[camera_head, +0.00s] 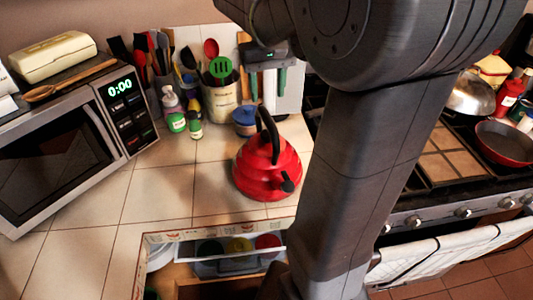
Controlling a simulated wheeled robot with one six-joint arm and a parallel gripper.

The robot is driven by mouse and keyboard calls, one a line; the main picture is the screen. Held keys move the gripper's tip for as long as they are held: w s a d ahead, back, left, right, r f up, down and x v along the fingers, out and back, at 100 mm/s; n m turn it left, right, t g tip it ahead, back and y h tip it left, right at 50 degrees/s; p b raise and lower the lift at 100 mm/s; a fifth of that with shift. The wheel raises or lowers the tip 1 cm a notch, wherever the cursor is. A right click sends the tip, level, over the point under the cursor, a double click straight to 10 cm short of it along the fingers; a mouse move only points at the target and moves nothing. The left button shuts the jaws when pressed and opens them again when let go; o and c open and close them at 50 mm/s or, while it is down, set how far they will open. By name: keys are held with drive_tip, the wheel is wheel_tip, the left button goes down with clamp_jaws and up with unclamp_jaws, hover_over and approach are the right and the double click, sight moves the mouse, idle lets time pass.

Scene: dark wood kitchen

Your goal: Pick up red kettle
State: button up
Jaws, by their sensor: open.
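The red kettle (262,172) stands upright on the tiled counter in the middle of the head view. Its black handle arches over the top, and its black spout faces the lower right. My gripper (268,88) is open, with its two fingers pointing down, just above the kettle's handle in the picture. The fingers look empty, and I see no contact with the kettle. The exact depth between fingers and handle is hard to tell. My arm covers the area right of the kettle.
A microwave (65,145) stands at left. Bottles (174,110), a utensil crock (221,103) and a blue-lidded jar (245,122) stand behind the kettle. A stove with a red pan (505,143) is at right. An open drawer (215,264) lies below the counter edge. Bare tiles lie left of the kettle.

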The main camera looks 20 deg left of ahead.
sight(268, 115)
wheel_tip(268, 115, down, 4)
drive_tip(key=shift+f, duration=0.2)
drive_tip(key=shift+s+f+p, duration=0.1)
drive_tip(key=shift+f+p, duration=0.2)
drive_tip(key=shift+f, duration=2.55)
drive_tip(key=shift+f, duration=0.25)
clamp_jaws()
drive_tip(key=shift+s+d+f, duration=0.1)
drive_tip(key=shift+d, duration=0.05)
